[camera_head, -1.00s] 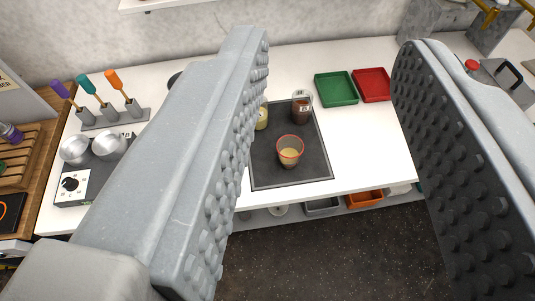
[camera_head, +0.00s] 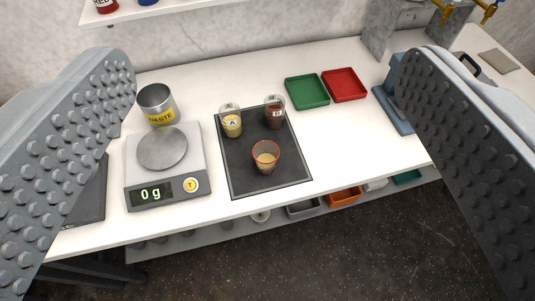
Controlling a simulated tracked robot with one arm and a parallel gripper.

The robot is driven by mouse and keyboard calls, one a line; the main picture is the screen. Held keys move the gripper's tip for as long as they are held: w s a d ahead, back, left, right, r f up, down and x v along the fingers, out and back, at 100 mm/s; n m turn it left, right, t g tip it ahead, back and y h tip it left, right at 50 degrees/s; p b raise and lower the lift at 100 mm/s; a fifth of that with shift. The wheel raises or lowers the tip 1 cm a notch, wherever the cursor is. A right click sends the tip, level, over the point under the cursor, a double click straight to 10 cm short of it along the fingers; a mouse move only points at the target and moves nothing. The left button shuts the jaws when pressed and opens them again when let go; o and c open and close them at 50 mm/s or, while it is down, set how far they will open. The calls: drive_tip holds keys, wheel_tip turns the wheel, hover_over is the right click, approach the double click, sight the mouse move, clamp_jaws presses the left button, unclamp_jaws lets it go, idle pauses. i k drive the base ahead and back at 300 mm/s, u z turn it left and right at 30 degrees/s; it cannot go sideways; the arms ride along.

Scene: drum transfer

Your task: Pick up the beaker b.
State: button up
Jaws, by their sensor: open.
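Beaker b (camera_head: 275,117) is a clear beaker marked B with dark brown contents, standing upright at the back right of the black tray (camera_head: 238,181). Beaker a (camera_head: 232,124), marked A with pale yellow contents, stands to its left. A red-rimmed beaker (camera_head: 266,159) with some amber contents stands in front of them, on the tray. My gripper (camera_head: 268,110) is open and empty. Its two studded fingers frame the left and right of the view, with the tray seen between them and apart from both.
A scale (camera_head: 166,168) reading 0 g stands left of the tray, with a waste can (camera_head: 157,103) behind it. A green tray (camera_head: 307,92) and a red tray (camera_head: 344,85) lie at the back right. White counter right of the black tray is bare. A shelf (camera_head: 160,14) hangs above.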

sight(274, 104)
drive_tip(key=z, duration=0.05)
drive_tip(key=k, duration=0.55)
drive_tip(key=z, duration=0.65)
drive_tip(key=i, duration=1.95)
drive_tip(key=u, duration=0.65)
